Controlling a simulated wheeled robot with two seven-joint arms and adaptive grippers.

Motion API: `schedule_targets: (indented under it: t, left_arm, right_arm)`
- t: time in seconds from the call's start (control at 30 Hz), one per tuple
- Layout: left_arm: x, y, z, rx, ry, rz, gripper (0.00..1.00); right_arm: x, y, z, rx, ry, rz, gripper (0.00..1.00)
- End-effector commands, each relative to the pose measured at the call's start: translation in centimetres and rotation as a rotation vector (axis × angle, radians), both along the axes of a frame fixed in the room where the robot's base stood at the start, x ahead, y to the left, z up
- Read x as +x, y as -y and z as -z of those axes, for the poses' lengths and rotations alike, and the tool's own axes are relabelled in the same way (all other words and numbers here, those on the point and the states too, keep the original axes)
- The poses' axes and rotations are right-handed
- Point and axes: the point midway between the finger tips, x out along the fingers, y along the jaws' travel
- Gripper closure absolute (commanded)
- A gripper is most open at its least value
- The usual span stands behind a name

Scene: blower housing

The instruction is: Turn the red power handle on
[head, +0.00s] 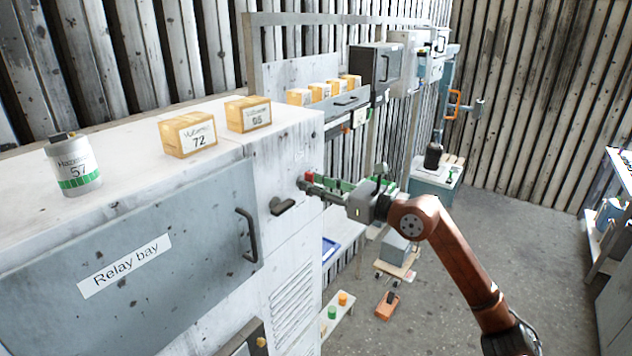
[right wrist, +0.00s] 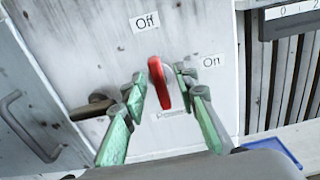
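The red power handle (right wrist: 158,84) sits on a pale cabinet front. It stands nearly upright, its top tilted slightly left towards the "Off" label (right wrist: 145,21); the "On" label (right wrist: 211,61) is to its right. In the head view only a small red part of the handle (head: 309,175) shows beside my fingers. My right gripper (head: 313,184) reaches the cabinet from the right. In the right wrist view its two green-padded fingers stand on either side of the handle, with gaps visible. My left gripper is not in view.
A dark lever handle (head: 283,206) is on the same cabinet, left of the red handle. The Relay bay door (head: 190,220) has a bar handle (head: 247,235). Yellow boxes (head: 190,134) and a canister (head: 73,165) stand on top. Open floor (head: 480,240) lies to the right.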

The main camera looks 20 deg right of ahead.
Motion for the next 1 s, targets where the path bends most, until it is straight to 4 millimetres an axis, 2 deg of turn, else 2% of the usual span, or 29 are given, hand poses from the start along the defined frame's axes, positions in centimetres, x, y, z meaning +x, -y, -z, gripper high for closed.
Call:
schedule_targets:
  t: [0.2,0.6,1.0]
  left_arm:
    - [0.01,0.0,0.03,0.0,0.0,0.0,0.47]
    - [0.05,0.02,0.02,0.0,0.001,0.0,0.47]
    - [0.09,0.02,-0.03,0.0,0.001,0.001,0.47]
  right_arm:
    - [0.01,0.0,0.05,0.0,0.0,0.0,0.73]
    - [0.02,0.04,0.04,0.001,0.001,0.001,1.0]
    - [0.05,0.06,-0.01,0.011,-0.007,0.001,1.0]
